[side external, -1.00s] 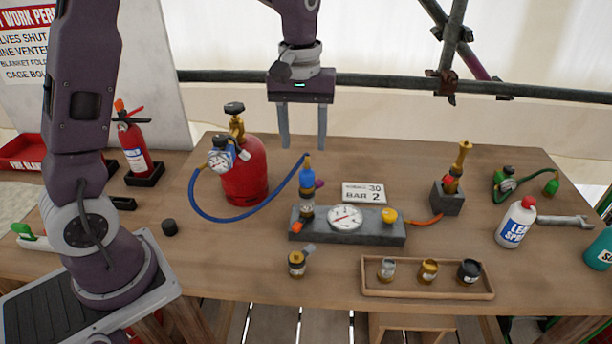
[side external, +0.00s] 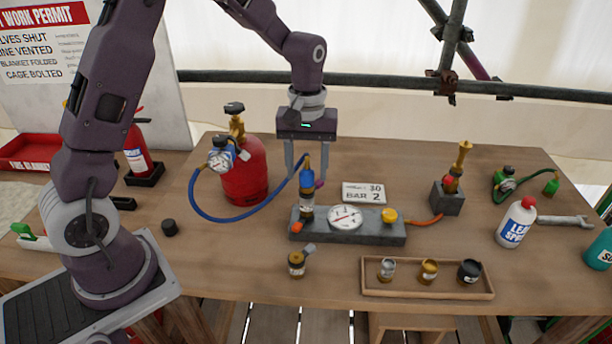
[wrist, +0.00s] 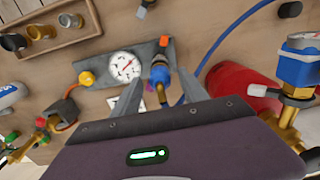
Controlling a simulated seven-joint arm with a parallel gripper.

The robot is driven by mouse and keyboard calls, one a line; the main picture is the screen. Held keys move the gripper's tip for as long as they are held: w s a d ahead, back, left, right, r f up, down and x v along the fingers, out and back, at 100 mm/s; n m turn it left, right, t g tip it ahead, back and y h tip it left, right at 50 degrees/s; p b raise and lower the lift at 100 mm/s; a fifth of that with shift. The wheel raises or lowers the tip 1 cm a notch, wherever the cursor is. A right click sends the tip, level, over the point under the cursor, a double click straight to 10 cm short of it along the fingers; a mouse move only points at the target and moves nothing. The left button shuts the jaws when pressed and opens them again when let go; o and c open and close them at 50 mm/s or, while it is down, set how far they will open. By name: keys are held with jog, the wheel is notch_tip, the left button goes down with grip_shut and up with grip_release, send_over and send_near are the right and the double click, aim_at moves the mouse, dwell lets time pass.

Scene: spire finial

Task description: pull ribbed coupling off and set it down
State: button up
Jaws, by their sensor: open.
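The ribbed coupling (side external: 307,178) is blue and stands upright on the left end of the grey manifold block (side external: 375,232), with a blue hose joined at its top. It also shows in the wrist view (wrist: 160,73). My gripper (side external: 305,180) is open and points down over it. Its two fingers straddle the coupling, one on each side; it also shows in the wrist view (wrist: 158,85). I cannot tell whether either finger touches it. Below the coupling is a dark fitting with a pale band.
The blue hose (side external: 220,218) loops left to a regulator on the red cylinder (side external: 246,175). A gauge (side external: 344,217) and yellow knob (side external: 389,216) sit on the block.

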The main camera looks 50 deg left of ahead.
aim_at(307, 168)
jog(key=shift+f, duration=1.25)
jog(key=shift+c, duration=0.2)
grip_shut()
dwell(1.1)
jog(key=shift+r, duration=3)
